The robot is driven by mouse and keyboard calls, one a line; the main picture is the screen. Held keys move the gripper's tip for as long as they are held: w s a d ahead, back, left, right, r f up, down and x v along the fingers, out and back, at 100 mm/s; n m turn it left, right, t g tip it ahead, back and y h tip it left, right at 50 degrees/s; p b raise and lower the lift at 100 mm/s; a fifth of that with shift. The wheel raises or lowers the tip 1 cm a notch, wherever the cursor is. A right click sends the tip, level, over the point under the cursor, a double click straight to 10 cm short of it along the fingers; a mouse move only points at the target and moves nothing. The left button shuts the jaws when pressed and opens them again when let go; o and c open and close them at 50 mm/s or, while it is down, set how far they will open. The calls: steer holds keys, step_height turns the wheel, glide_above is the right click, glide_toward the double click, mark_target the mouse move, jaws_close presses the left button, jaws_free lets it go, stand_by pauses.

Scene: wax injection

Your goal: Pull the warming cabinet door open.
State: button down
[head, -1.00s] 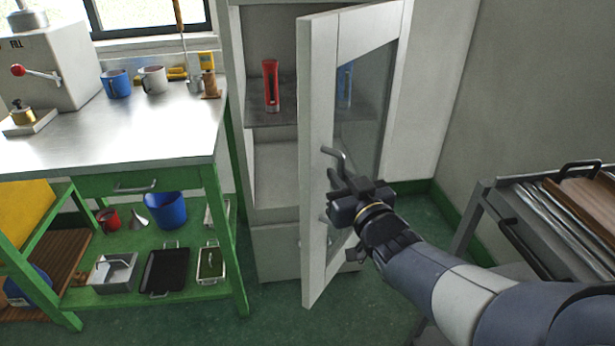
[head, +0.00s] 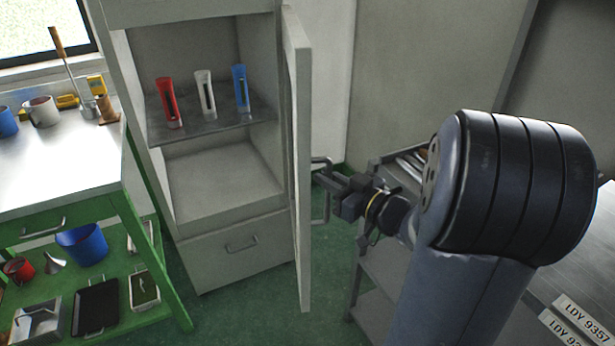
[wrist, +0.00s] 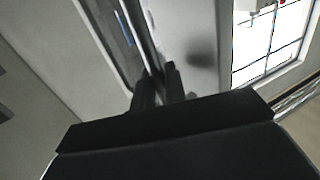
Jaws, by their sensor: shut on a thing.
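The warming cabinet (head: 225,181) stands open in the head view, its inside in plain sight. Its white door (head: 300,150) is swung out on the right side and shows nearly edge-on. My gripper (head: 328,180) is shut on the door handle (head: 325,210), a bent bar on the door's outer face. In the wrist view the dark fingers (wrist: 158,88) reach up to the bar beside the door's glass pane. The exact contact at the fingertips is hard to make out.
A red, a white and a blue tube (head: 241,88) stand on the cabinet shelf. A green bench (head: 130,215) with a metal top is at left. A grey trolley (head: 375,295) stands at right, close to my arm. Green floor lies in front of the cabinet.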

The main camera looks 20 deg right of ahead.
steer(key=shift+d+r+p, duration=0.15)
steer(key=shift+d+p, duration=0.5)
steer(key=shift+d, duration=2)
steer(key=c, duration=1.5)
jaws_free()
steer(key=shift+w, duration=0.1)
steer(key=shift+c, duration=0.2)
step_height(320, 180, up, 10)
steer(key=w+p, duration=0.1)
steer(key=p, duration=0.2)
steer(key=shift+r, duration=0.15)
step_height(320, 180, down, 5)
steer(key=s+a+n+g, duration=0.1)
steer(key=s+a+g, duration=0.1)
steer(key=g, duration=0.1)
steer(key=s+d+p, duration=0.2)
steer(key=d, duration=0.4)
steer(key=s+d+f+p, duration=0.1)
steer(key=s+d+p, duration=0.1)
steer(key=d, duration=0.4)
steer(key=shift+s+f+p, duration=0.15)
steer(key=shift+p, duration=0.65)
